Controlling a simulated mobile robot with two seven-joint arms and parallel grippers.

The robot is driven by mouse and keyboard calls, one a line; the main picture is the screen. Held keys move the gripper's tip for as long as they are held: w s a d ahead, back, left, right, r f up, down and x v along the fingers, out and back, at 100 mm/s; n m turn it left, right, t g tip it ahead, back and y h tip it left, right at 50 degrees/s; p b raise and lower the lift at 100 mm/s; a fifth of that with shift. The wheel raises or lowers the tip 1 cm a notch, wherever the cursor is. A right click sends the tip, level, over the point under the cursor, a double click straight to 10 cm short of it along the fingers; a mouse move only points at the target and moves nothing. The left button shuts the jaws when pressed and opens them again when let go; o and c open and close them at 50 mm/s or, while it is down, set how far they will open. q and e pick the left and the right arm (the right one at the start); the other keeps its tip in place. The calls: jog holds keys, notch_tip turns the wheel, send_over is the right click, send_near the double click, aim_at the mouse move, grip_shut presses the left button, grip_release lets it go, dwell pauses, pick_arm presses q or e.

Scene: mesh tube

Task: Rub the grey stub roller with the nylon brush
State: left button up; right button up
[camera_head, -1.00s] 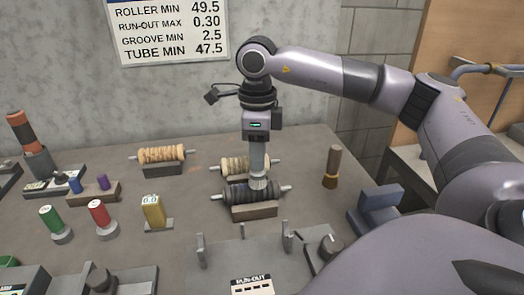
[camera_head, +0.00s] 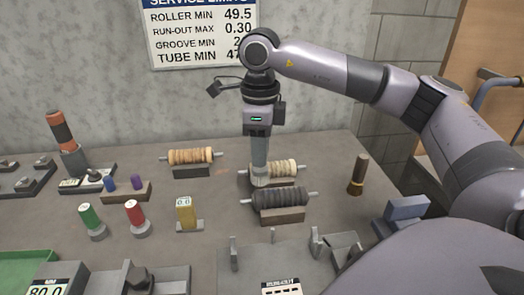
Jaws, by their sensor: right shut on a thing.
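The dark grey roller (camera_head: 281,198) lies on a small block at the middle of the bench, its thin shaft ends sticking out left and right. My right gripper (camera_head: 260,150) points straight down and is shut on a pale upright brush (camera_head: 260,177). The brush's whitish lower end is just behind the left end of the dark grey roller and hides the left part of a cream roller (camera_head: 284,168) behind. I cannot tell whether the brush touches either roller. My left gripper is not in view.
Another cream roller (camera_head: 190,157) lies on a stand to the left. A brown-handled brush with a brassy band (camera_head: 357,178) stands at the right. Green (camera_head: 90,217) and red (camera_head: 135,213) cylinders and a yellow block (camera_head: 185,211) stand at the left. A grey fixture fills the front.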

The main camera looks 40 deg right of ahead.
notch_tip(320, 180, up, 3)
jog(key=shift+a+f+p, duration=0.1)
jog(key=shift+p, duration=0.65)
jog(key=shift+r+p, duration=0.3)
jog(key=shift+r, duration=0.6)
jog(key=shift+w, duration=0.15)
